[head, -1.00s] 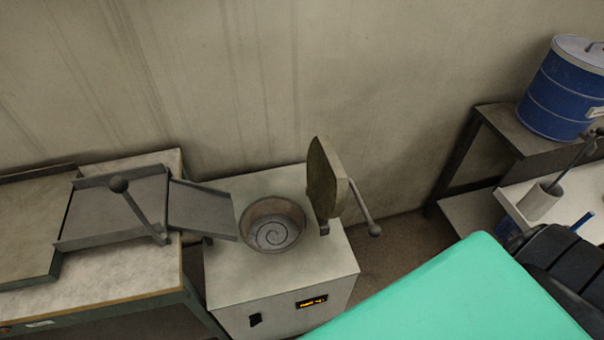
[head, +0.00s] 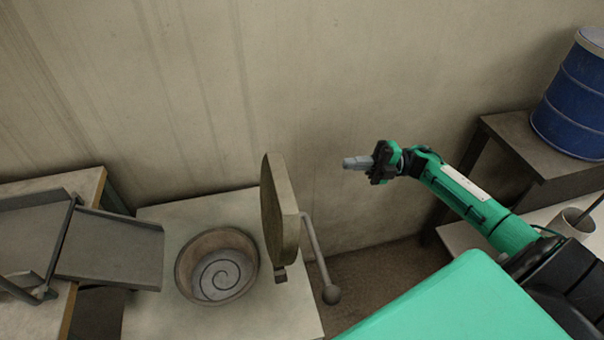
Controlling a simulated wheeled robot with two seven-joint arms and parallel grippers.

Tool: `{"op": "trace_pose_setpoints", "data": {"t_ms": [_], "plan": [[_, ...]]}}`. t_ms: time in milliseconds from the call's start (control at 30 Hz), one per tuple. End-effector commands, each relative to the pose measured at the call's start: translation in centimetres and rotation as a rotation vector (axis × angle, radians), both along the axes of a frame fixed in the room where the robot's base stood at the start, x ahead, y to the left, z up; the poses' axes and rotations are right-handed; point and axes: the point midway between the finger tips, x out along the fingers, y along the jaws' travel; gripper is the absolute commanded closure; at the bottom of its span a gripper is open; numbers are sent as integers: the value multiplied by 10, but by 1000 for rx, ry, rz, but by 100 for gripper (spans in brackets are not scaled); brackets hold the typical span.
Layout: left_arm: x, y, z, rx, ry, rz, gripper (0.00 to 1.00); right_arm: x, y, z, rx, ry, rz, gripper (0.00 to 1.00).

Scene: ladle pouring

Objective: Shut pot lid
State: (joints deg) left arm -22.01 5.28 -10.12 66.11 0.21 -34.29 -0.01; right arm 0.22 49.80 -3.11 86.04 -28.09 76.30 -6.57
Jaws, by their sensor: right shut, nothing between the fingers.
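The pot (head: 216,267) is a round brown-grey bowl with a spiral on its floor, set in the top of a pale box-shaped unit (head: 286,321). Its lid (head: 281,211) stands upright, open, on the pot's right side. A rod handle with a ball end (head: 330,293) slopes down and right from the lid. My right gripper (head: 348,163) is shut and empty. It is in the air right of the lid and above the handle, apart from both, pointing left. My left gripper is out of view.
A metal chute (head: 110,250) slopes toward the pot from a bench at left. A blue drum (head: 574,105) stands on a dark table (head: 530,137) at right. A grey cup (head: 577,227) holds a rod. Open floor shows between the unit and the right table.

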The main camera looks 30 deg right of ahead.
Motion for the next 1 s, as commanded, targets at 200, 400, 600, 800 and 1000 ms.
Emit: {"op": "trace_pose_setpoints", "data": {"t_ms": [200,400,600,800,1000], "plan": [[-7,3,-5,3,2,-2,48,-1,14,8,-12,-18,27,100],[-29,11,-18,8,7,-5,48,8,45,15,-10,-18,25,100],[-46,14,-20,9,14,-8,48,18,85,23,-10,-17,24,100],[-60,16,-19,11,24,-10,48,27,117,28,-10,-15,21,100],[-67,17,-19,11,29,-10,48,31,132,28,-11,-14,22,100]]}}
